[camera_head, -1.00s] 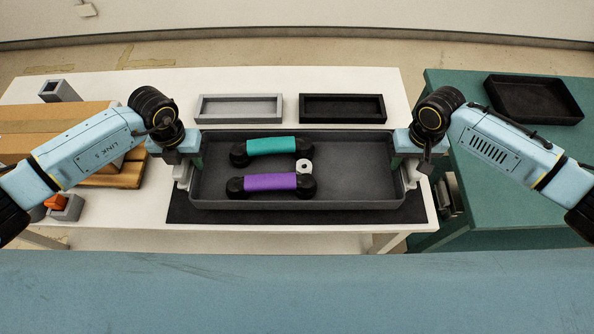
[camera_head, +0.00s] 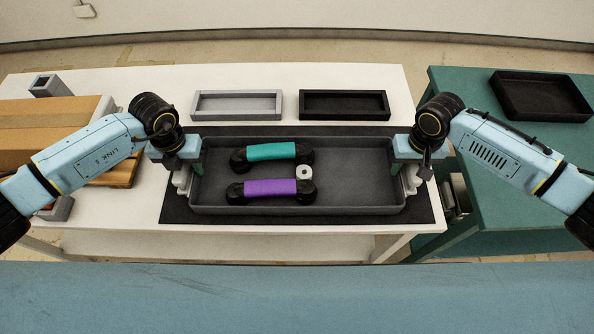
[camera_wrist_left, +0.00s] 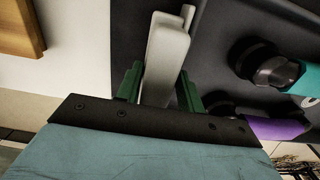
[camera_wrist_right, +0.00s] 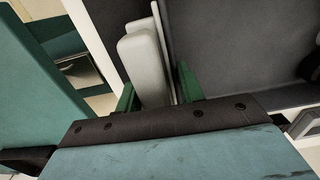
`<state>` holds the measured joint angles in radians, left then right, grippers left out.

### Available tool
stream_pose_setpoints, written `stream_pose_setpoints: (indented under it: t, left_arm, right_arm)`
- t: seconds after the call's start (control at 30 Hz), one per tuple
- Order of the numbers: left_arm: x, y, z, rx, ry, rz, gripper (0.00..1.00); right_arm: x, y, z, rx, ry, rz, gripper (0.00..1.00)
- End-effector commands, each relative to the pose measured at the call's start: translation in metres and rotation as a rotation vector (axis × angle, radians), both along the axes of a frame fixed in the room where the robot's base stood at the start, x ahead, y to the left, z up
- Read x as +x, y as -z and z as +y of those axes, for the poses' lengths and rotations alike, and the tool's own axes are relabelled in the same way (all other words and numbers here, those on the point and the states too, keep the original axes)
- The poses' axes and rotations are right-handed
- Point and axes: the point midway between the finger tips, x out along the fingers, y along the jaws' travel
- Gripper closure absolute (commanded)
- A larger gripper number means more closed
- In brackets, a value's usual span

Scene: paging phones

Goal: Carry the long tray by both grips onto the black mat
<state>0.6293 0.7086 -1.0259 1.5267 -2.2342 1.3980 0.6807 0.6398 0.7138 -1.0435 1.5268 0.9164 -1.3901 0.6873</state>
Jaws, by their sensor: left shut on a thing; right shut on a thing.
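The long grey tray (camera_head: 350,209) is over the black mat (camera_head: 300,131), with mat showing behind it, in front of it and at both sides. I cannot tell whether it rests on the mat or hangs just above it. In it lie a teal handset (camera_head: 271,151), a purple handset (camera_head: 270,187) and a small white roll (camera_head: 304,172). My left gripper (camera_head: 184,172) is shut on the tray's left grip, a pale block (camera_wrist_left: 166,55) between green fingers. My right gripper (camera_head: 411,172) is shut on the right grip, also pale (camera_wrist_right: 142,65).
A grey shallow box (camera_head: 238,117) and a black shallow box (camera_head: 345,117) stand behind the mat on the white table (camera_head: 130,205). Brown cartons (camera_head: 40,135) are at the left. A green table (camera_head: 490,185) with a black tray (camera_head: 541,116) is at the right.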

Motion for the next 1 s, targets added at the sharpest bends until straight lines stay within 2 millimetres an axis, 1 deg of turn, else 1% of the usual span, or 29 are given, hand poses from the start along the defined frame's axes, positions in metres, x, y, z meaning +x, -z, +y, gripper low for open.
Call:
stream_pose_setpoints:
  t: [0.03, 0.07, 0.2, 0.47, 0.57, 0.67, 1.0]
  left_arm:
    - [0.001, 0.003, 0.002, 0.004, -0.003, -0.002, 1.0]
    - [0.0, 0.002, 0.002, 0.005, -0.003, 0.0, 0.58]
    - [0.0, 0.001, 0.002, 0.003, -0.002, 0.0, 0.4]
    - [0.0, 0.001, 0.001, 0.001, -0.001, 0.0, 0.4]
    - [0.001, -0.004, 0.001, 0.0, 0.0, -0.002, 0.4]
    - [0.001, -0.017, 0.001, 0.001, -0.001, -0.003, 0.4]
    - [0.001, -0.088, 0.001, 0.002, 0.0, -0.004, 0.4]
  right_arm:
    - [0.001, 0.004, -0.002, -0.004, 0.003, -0.002, 1.0]
    - [0.0, 0.003, -0.002, -0.005, 0.003, 0.001, 0.58]
    - [0.0, 0.001, -0.002, -0.004, 0.002, 0.0, 0.4]
    - [0.0, 0.001, -0.001, -0.001, 0.001, 0.0, 0.4]
    - [0.0, 0.001, 0.0, -0.001, 0.0, 0.0, 0.4]
    - [0.0, 0.001, 0.0, -0.001, 0.0, 0.0, 0.4]
    - [0.0, 0.001, 0.0, 0.0, 0.0, 0.0, 0.4]
